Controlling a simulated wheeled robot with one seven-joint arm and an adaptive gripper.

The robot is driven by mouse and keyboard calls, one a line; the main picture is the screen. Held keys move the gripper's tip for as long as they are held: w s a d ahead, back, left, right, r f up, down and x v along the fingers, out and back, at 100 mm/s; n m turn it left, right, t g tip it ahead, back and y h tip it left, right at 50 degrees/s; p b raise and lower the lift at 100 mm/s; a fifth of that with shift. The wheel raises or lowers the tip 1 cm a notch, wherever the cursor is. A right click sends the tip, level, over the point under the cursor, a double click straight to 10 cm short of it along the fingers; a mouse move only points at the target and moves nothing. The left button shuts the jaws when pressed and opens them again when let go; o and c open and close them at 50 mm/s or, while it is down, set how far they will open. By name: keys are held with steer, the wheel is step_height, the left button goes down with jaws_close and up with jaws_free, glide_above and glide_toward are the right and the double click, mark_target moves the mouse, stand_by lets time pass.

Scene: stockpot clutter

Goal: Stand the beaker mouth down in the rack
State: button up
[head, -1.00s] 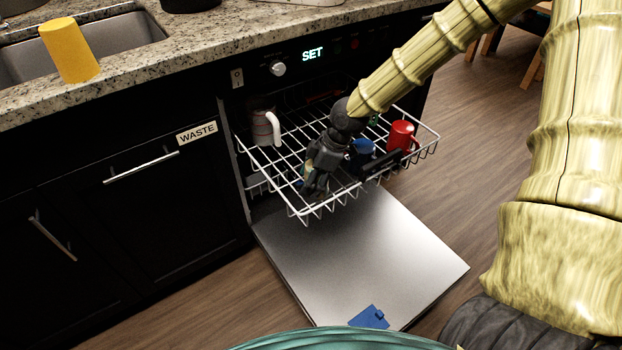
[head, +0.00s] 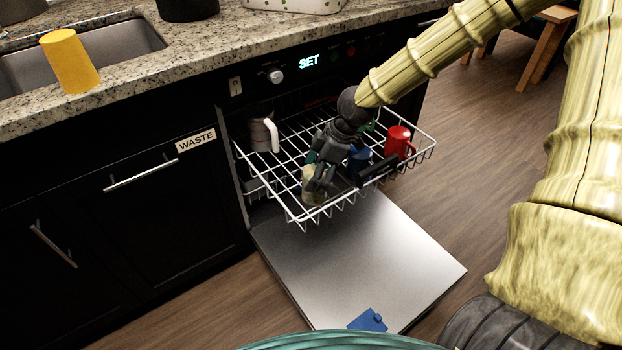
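My gripper (head: 319,184) is low over the front left part of the pulled-out white wire rack (head: 290,204). A small pale cream object (head: 312,198), perhaps the beaker, is at its fingertips, partly covered by the dark fingers. I cannot tell whether the fingers press on it or stand apart from it, nor which way its mouth faces. A yellow tumbler (head: 70,62) stands on the counter by the sink, narrow end up.
The rack also holds a grey mug with a white handle (head: 262,134), a red mug (head: 398,142) and a blue item (head: 358,160) close to my gripper. The open dishwasher door (head: 360,265) lies below, with a blue piece (head: 368,320) on it. A granite counter (head: 215,45) borders the back.

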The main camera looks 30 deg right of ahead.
steer(key=p+v, duration=0.1)
steer(key=v, duration=0.6)
steer(key=shift+p, duration=0.35)
steer(key=shift+d, duration=0.1)
